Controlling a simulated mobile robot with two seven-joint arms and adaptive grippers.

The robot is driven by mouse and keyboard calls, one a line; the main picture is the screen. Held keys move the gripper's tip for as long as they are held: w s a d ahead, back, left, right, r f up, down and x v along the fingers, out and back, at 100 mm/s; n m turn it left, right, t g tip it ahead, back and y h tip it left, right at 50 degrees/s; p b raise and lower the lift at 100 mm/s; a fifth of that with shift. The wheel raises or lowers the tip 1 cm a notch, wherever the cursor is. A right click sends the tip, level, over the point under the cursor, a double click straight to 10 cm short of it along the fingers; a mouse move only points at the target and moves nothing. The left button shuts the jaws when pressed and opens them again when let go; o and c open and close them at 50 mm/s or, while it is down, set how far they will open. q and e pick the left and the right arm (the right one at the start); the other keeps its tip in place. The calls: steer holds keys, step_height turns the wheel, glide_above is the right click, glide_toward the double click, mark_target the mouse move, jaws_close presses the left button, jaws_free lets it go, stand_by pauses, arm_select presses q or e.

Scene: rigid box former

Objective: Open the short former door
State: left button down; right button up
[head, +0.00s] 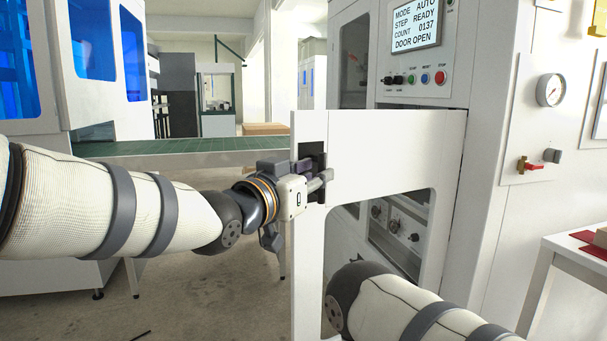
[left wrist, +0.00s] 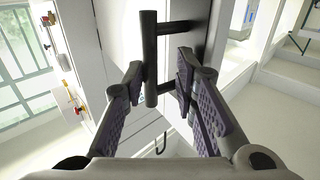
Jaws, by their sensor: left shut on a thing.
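The short former door (head: 385,150) is a white panel with a rounded window cut-out. In the head view it stands out to the left from the white machine, and the display (head: 416,31) reads DOOR OPEN. My left gripper (head: 318,181) is at the door's free left edge, shut on the handle. In the left wrist view the handle is a dark upright bar (left wrist: 150,52) between the two fingers of my left gripper (left wrist: 160,78). My right arm shows at the lower right of the head view, in front of the door, but its gripper is out of view.
Behind the door lies a green conveyor (head: 190,146) with a cardboard box (head: 266,128) beyond it. A gauge (head: 550,90) and a red valve (head: 530,164) are on the machine's right side. A white table (head: 580,245) stands at far right. Open floor lies left of the door.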

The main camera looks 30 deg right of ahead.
arm_select(q)
steer(key=shift+s+d+r+m, duration=0.3)
steer(key=shift+s+d+r, duration=0.15)
steer(key=shift+s+d, duration=0.2)
steer(key=c, duration=1.7)
jaws_free()
steer(key=shift+o, duration=1.2)
steer(key=shift+d+f, duration=0.1)
steer(key=shift+d, duration=0.25)
steer(key=shift+s+a, duration=0.25)
steer(key=shift+a, duration=0.15)
steer(key=shift+c, duration=0.7)
steer(key=v, duration=1.1)
steer(key=shift+w+a+f, duration=0.3)
steer(key=shift+a, duration=0.1)
steer(key=shift+c, duration=0.3)
